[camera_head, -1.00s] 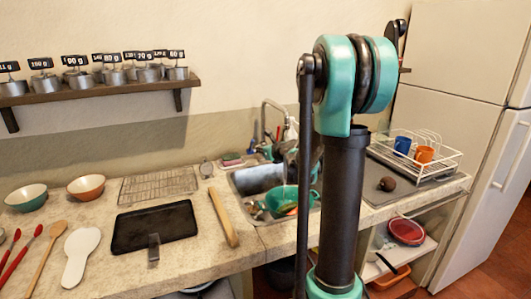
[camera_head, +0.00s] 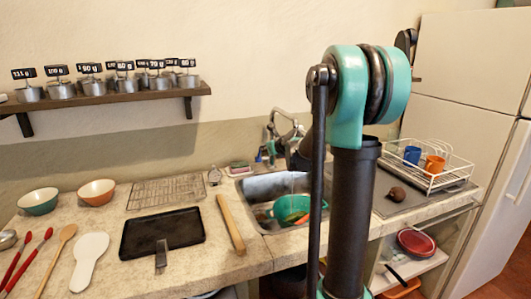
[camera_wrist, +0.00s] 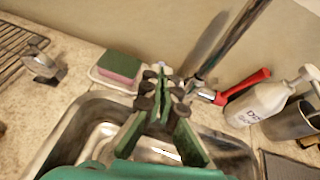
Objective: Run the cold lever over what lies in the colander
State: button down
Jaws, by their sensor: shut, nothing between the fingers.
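A green colander (camera_head: 283,206) with orange pieces in it sits in the metal sink (camera_head: 262,188). The silver tap (camera_head: 283,124) stands behind the sink. A red lever (camera_wrist: 243,87) lies to the right of the tap base (camera_wrist: 196,86) in the wrist view. A small blue part (camera_head: 259,156) shows by the tap in the head view; I cannot tell if it is the cold lever. My gripper (camera_wrist: 163,82) is shut and empty, with its tips close to the tap base. Whether they touch anything is unclear. My arm hides part of the sink in the head view.
A white bottle (camera_wrist: 262,104) stands right of the red lever. A sponge (camera_wrist: 120,67) lies on a dish left of my gripper. A wooden rolling pin (camera_head: 230,223) lies left of the sink. A dish rack (camera_head: 440,168) with cups stands at the right.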

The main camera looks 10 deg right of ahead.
jog(key=shift+w+r, duration=0.55)
jog(key=shift+w, duration=0.05)
